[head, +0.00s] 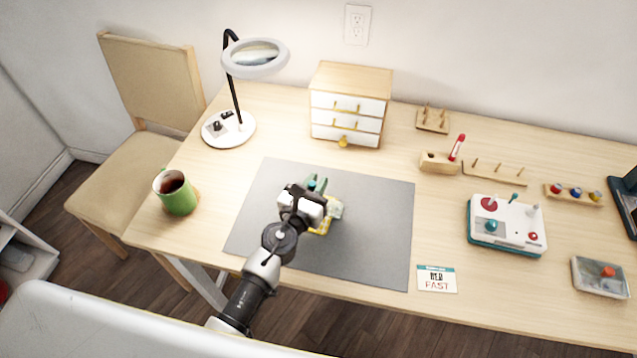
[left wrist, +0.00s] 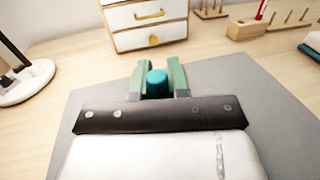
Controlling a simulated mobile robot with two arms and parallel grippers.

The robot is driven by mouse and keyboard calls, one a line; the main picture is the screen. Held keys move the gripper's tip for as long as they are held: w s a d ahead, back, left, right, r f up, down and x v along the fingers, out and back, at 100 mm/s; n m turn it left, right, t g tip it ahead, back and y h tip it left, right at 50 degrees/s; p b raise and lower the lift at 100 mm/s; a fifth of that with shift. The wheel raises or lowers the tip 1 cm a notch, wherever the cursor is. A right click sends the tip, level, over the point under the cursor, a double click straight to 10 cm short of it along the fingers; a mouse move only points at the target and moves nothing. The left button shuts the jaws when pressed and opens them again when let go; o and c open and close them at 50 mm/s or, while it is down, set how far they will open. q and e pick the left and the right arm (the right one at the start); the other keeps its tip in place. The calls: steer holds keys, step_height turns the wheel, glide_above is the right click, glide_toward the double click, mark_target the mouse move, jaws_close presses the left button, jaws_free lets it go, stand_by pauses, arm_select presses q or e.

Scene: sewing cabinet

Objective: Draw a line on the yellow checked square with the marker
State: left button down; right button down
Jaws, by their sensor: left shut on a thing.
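My left gripper (head: 317,186) is over the grey mat, its green fingers shut on a teal marker. In the left wrist view the marker's round teal end (left wrist: 156,82) stands up between the two fingers; its tip is hidden. The yellow checked square (head: 323,230) lies on the mat under the gripper, mostly covered by it, with yellow edges showing. I cannot tell whether the marker touches the square. My right gripper is not in view.
The grey mat (head: 384,230) is otherwise clear. A green mug (head: 177,197) and a magnifier lamp (head: 228,130) stand left. A small drawer cabinet (head: 348,105) is behind. A wooden block (head: 437,164) with a red-capped marker (head: 457,148) and a white-teal box (head: 506,225) are right.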

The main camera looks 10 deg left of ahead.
arm_select(q)
steer(key=shift+w+a, duration=0.15)
steer(key=shift+a, duration=0.95)
steer(key=shift+w+a, duration=0.1)
steer(key=shift+a, duration=0.95)
stand_by(1.9)
steer(key=shift+r, duration=0.3)
stand_by(0.8)
steer(key=shift+r+p, duration=2.25)
steer(key=shift+p, duration=0.2)
